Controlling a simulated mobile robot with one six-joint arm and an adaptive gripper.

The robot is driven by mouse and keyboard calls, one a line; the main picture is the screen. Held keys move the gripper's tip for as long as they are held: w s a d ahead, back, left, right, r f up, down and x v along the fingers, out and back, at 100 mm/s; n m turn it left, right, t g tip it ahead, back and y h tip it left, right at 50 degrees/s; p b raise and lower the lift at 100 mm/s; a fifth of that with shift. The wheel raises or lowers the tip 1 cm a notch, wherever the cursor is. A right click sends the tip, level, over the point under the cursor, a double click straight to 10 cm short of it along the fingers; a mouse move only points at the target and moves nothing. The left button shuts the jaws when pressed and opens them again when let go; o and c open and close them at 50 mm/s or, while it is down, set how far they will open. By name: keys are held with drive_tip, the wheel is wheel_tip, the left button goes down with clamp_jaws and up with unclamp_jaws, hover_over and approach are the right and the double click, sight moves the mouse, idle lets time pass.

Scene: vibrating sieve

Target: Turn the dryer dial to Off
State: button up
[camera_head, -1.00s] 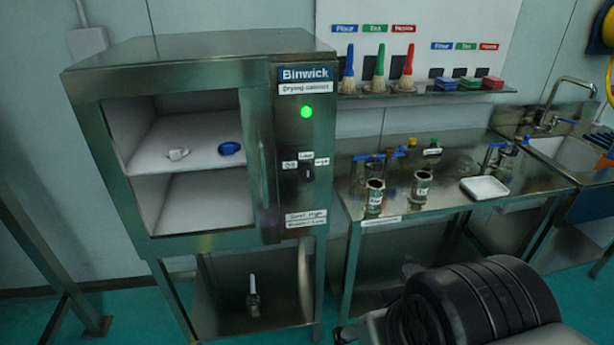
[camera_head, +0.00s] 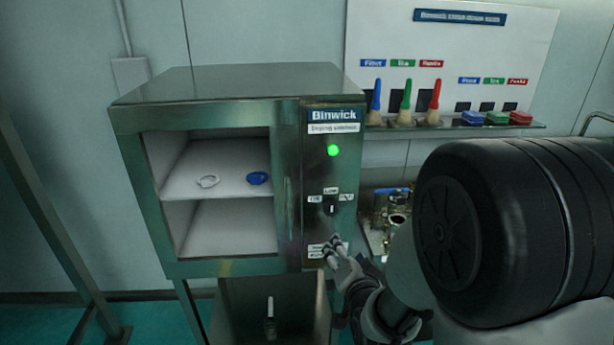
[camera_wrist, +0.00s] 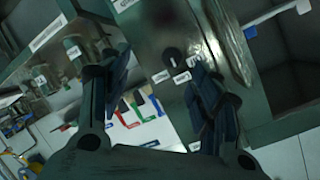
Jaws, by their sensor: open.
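The dryer dial (camera_head: 330,206) is a small dark knob with a pale mark on the drying cabinet's right-hand panel. It sits among white labels: Off (camera_head: 314,199) at left, Low (camera_head: 330,190) above and another at right. The pale mark looks roughly upright, toward Low, but is small. My gripper (camera_head: 337,247) is open and empty, just below the dial in the head view, over the lower label. In the wrist view the dial (camera_wrist: 172,57) shows between the two spread fingers of my gripper (camera_wrist: 160,66), apart from both.
The steel drying cabinet (camera_head: 290,115) has a green light (camera_head: 334,150) above the dial. A shelf with brushes (camera_head: 405,105) is at right. My arm hides much of the bench behind.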

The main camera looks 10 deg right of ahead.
drive_tip(key=m+t, duration=0.1)
drive_tip(key=f+m+t, duration=0.1)
drive_tip(key=m+t+p, duration=0.1)
drive_tip(key=t, duration=0.1)
drive_tip(key=shift+f, duration=0.3)
drive_tip(key=b, duration=0.6)
approach(332, 212)
drive_tip(key=w, duration=0.8)
drive_tip(key=shift+w, duration=0.3)
drive_tip(key=shift+r, duration=0.1)
drive_tip(key=shift+c, duration=0.6)
drive_tip(key=c, duration=1)
